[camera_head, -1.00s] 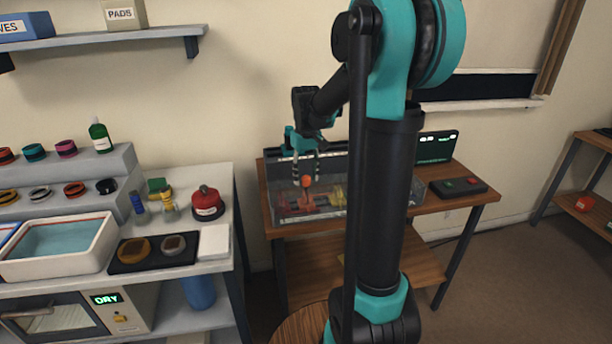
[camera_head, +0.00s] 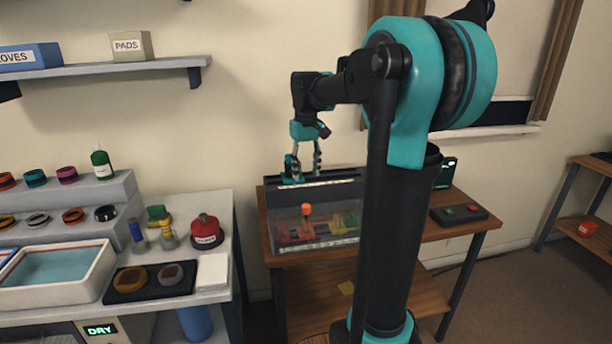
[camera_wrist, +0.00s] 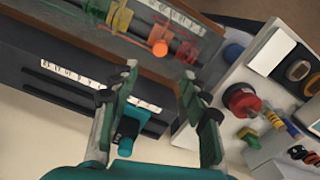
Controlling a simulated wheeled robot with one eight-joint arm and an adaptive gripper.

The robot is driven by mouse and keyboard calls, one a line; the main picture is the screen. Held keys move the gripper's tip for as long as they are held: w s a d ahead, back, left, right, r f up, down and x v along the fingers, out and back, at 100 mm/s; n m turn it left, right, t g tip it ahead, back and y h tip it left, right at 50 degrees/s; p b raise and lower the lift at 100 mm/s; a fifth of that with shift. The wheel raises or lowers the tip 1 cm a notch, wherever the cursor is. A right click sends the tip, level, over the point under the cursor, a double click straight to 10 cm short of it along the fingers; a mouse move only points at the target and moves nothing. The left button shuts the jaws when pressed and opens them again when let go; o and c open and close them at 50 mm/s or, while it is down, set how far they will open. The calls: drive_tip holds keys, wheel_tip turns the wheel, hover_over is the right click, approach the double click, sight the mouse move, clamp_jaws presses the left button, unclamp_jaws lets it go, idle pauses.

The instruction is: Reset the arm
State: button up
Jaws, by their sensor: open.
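My gripper (camera_head: 303,168) is open and empty in the head view, raised above the back left part of the clear-walled case (camera_head: 345,251) on the wooden table. Its fingers point down. In the wrist view my gripper (camera_wrist: 158,108) shows two spread fingers with nothing held between them. Behind the fingers lies the case's dark slotted top, with a small teal and black piece (camera_wrist: 129,130) at it. Inside the case stand an orange-topped red piece (camera_head: 306,211) and yellow and green pieces (camera_head: 345,222). My arm hides the case's right end.
A white workbench (camera_head: 222,285) on the left holds a blue-filled basin (camera_head: 60,265), several coloured rings on steps, and a red round container (camera_head: 206,232). A button box (camera_head: 459,215) sits right of the case. A shelf (camera_head: 120,68) hangs at upper left.

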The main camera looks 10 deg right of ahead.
drive_tip(key=s+d+f+m+t, duration=0.1)
drive_tip(key=s+f+m+t, duration=0.2)
drive_tip(key=s+f, duration=1.9)
drive_tip(key=shift+f+t, duration=0.25)
drive_tip(key=shift+t, duration=0.35)
drive_tip(key=shift+d, duration=0.2)
